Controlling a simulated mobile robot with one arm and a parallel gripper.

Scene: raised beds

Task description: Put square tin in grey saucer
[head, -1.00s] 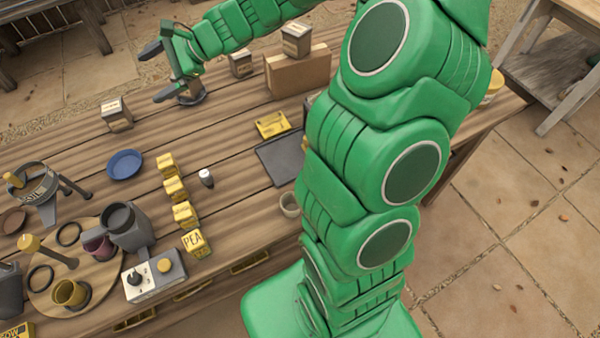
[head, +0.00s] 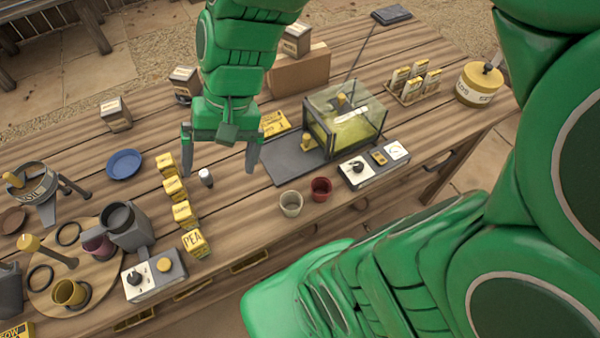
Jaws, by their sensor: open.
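A square tin (head: 184,80) with a dark lid stands upright near the back of the table, left of my arm. A dark grey rim at its base looks like the grey saucer (head: 184,99), with the tin seemingly inside it; my arm partly covers the right side. Similar tins stand at the left (head: 116,114) and on a cardboard box (head: 296,40). My gripper (head: 219,157) is open and empty, fingers pointing down, in front of the tin and apart from it.
A small white-topped item (head: 206,178) and several yellow seed boxes (head: 175,188) are near my gripper. A blue dish (head: 124,164) lies left. A glass case (head: 345,125), a dark tray (head: 288,160) and two cups (head: 291,203) are right. Planks are bare between dish and tins.

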